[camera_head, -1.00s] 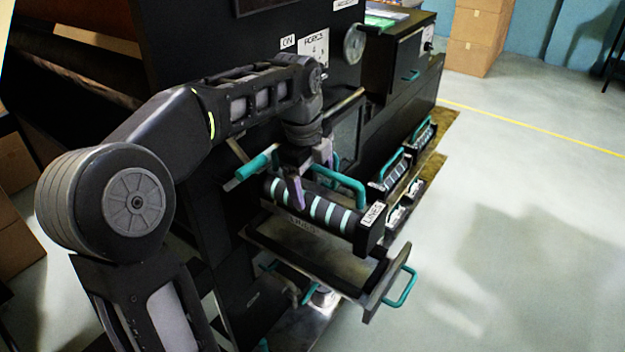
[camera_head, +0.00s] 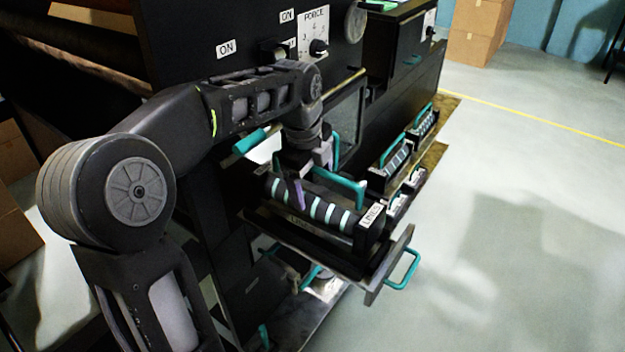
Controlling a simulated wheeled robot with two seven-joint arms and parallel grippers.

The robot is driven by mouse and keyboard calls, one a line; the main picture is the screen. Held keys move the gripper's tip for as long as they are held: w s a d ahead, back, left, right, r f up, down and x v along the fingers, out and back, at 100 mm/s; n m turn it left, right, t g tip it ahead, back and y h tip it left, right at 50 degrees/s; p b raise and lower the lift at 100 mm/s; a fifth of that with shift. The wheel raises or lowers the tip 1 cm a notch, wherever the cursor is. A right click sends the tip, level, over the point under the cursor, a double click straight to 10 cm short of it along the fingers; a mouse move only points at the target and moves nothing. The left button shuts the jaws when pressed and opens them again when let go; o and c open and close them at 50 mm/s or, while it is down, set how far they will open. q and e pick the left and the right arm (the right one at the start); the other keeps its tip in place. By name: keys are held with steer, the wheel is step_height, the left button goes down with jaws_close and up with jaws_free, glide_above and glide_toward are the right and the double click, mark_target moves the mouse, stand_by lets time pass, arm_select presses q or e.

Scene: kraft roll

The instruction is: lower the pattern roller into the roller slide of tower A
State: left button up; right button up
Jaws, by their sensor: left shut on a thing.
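The pattern roller (camera_head: 331,216) is a dark cylinder with pale teal stripes, a teal handle and a black end block labelled LINES. My left gripper (camera_head: 300,190) is shut on it from above; its far finger is partly hidden by the wrist. The roller slide (camera_head: 392,262) is a pulled-out dark tray with a teal front handle. The roller lies lengthwise along the slide, low over it, and covers most of its bed. I cannot tell whether the roller touches the bed. My right gripper is not in view.
Several other striped rollers with teal handles (camera_head: 393,157) rest on a rack to the right. The black machine panel (camera_head: 200,80) with a FORCE dial stands behind my arm. A metal shelf (camera_head: 310,325) lies below the slide. The floor (camera_head: 510,240) at right is clear.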

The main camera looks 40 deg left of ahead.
mark_target(312, 190)
arm_select(q)
steer(key=shift+f+b, duration=1.05)
steer(key=shift+f, duration=0.5)
steer(key=o, duration=1.7)
steer(key=shift+o, duration=1.4)
steer(key=shift+f, duration=0.15)
steer(key=shift+r+p, duration=1.5)
steer(key=shift+r, duration=0.35)
steer(key=shift+d, duration=0.1)
steer(key=d+r, duration=0.2)
steer(key=d, duration=1.4)
steer(key=shift+w, duration=0.15)
